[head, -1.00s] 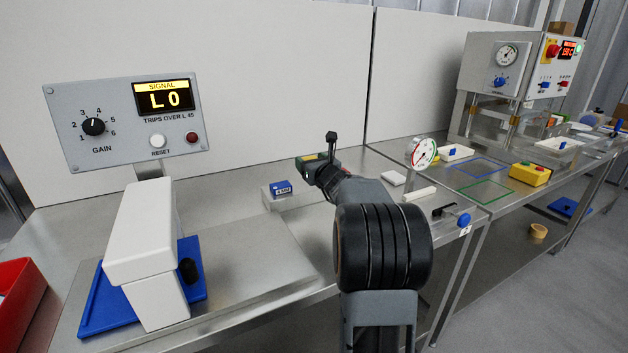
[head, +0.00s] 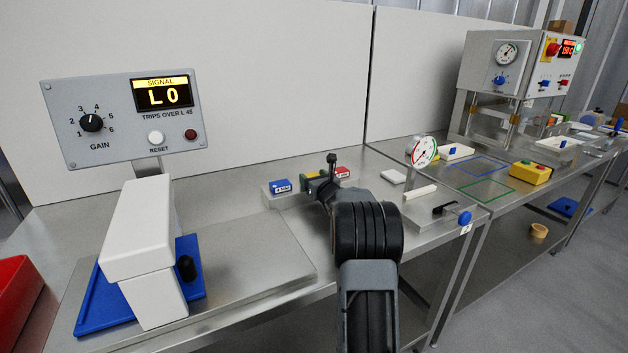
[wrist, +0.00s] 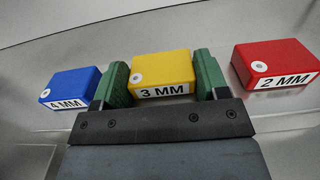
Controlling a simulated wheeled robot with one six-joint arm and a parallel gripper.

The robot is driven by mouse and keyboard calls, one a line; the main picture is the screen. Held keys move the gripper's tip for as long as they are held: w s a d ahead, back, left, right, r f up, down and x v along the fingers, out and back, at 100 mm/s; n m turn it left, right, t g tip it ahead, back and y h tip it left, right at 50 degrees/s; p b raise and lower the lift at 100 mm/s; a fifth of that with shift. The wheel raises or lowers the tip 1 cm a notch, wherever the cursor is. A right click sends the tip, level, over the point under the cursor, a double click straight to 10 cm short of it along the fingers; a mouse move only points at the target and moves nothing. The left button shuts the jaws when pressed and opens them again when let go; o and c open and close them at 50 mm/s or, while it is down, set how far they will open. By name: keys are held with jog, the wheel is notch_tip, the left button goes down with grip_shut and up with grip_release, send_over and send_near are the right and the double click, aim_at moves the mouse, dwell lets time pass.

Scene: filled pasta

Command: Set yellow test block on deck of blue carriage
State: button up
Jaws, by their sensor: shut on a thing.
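The yellow test block (wrist: 163,64), labelled 3 MM, is between the green finger pads of my gripper (wrist: 163,76) in the wrist view. The gripper is shut on it, one pad on each side. In the head view the yellow block (head: 312,174) shows beyond my gripper (head: 320,184), partly hidden. I cannot tell whether it still rests on its stand. The blue carriage (head: 100,305) is at the lower left in the head view, under a white arch-like housing (head: 137,230) that hides its middle. A black knob (head: 186,268) stands at its right side.
A blue 4 MM block (wrist: 71,86) is left of the gripper and a red 2 MM block (wrist: 275,62) right. A grey control panel (head: 120,118) reading L 0 stands behind the housing. The metal plate (head: 250,258) is clear right of the carriage. A red bin (head: 18,300) is far left.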

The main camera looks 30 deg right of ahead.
jog(key=shift+f, duration=0.15)
jog(key=o, duration=0.9)
